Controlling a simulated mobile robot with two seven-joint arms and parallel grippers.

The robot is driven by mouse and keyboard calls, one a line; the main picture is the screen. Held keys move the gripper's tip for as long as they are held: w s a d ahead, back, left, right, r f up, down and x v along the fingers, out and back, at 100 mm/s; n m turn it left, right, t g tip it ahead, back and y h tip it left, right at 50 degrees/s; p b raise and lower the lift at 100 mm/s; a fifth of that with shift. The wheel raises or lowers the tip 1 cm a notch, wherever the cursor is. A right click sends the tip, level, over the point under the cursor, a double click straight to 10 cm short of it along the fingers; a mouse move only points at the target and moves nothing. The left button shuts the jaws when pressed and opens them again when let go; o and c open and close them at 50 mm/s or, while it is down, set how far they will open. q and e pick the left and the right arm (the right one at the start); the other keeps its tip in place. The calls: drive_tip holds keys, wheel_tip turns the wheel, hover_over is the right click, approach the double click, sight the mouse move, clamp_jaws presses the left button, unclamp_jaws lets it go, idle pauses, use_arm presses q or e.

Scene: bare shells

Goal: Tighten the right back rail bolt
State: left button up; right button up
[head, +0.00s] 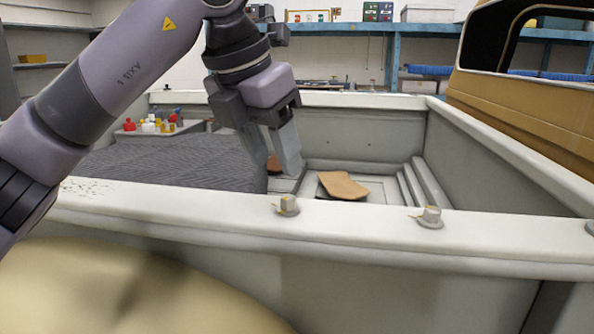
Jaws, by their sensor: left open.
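Two grey rail bolts with small yellowish marks stand on top of the near white rail (350,222). One bolt (288,205) is near the middle, and another bolt (430,217) is to its right. Part of a further grey fitting (590,228) shows at the right edge. I cannot tell which is the right back one, or how tight they are. My left gripper (270,168) hangs pointing down just above and left of the middle bolt in the picture. It is open and empty, with its fingers apart and not visibly touching a bolt. My right gripper is not in view.
Inside the white shell are a dark grey ribbed cover (170,165), a brown flat piece (342,186) and a tray (160,130) of small coloured items. A tan panel (525,120) rises at right. A beige rounded surface (130,290) fills the lower left. Blue shelving stands behind.

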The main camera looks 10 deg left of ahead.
sight(290, 196)
use_arm(q)
drive_tip(key=shift+w+f, duration=0.25)
drive_tip(key=shift+w, duration=0.25)
drive_tip(key=shift+x, duration=3.2)
drive_tip(key=shift+s+d, duration=0.1)
drive_tip(key=shift+s, duration=0.05)
clamp_jaws()
